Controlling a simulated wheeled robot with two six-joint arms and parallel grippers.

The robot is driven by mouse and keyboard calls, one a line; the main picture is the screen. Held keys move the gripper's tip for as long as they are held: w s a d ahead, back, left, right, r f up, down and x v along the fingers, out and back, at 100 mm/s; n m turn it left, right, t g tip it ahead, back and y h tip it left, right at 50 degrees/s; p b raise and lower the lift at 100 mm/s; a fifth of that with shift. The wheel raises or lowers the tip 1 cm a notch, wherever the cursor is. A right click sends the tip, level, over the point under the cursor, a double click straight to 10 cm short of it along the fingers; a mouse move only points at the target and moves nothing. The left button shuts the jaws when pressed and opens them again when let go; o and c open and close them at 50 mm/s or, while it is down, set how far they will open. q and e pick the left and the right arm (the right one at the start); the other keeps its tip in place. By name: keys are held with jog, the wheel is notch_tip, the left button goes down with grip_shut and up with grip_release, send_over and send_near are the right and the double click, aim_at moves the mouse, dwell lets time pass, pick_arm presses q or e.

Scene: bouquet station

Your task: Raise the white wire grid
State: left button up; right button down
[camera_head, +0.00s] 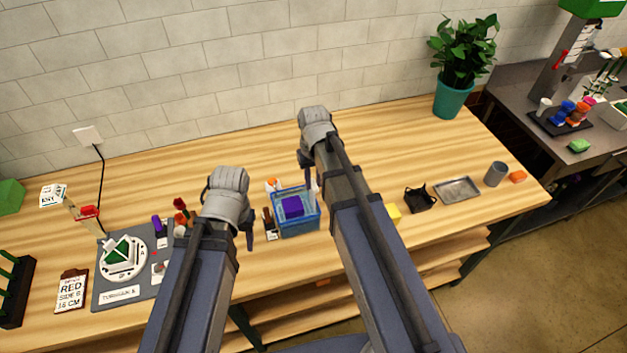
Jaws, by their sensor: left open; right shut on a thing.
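A clear blue tub (301,227) stands on the wooden table with a purple block (292,206) in it. A narrow white piece (316,192) shows at the tub's right side, below my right gripper (310,180); it looks like part of the white wire grid. The rest of the grid is hidden or too small to make out. My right gripper points down at the tub's right edge and is shut on this white piece, though the contact is small in the picture. My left gripper (249,238) is open and empty, left of the tub and apart from it.
A grey mat (104,290) with a round white turntable (123,258) lies at the left. Small bottles stand between it and the tub. A black basket (419,199), metal tray (458,189) and grey cup (495,174) are at the right.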

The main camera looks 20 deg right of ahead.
notch_tip(320, 180, up, 6)
jog(key=p, duration=0.4)
jog(key=shift+f+p, duration=0.1)
jog(key=shift+p, duration=0.25)
jog(key=shift+w+f, duration=0.1)
jog(key=c, duration=0.7)
grip_release()
notch_tip(320, 180, up, 8)
jog(key=p, duration=0.7)
jog(key=shift+p, duration=0.35)
jog(key=shift+f, duration=0.15)
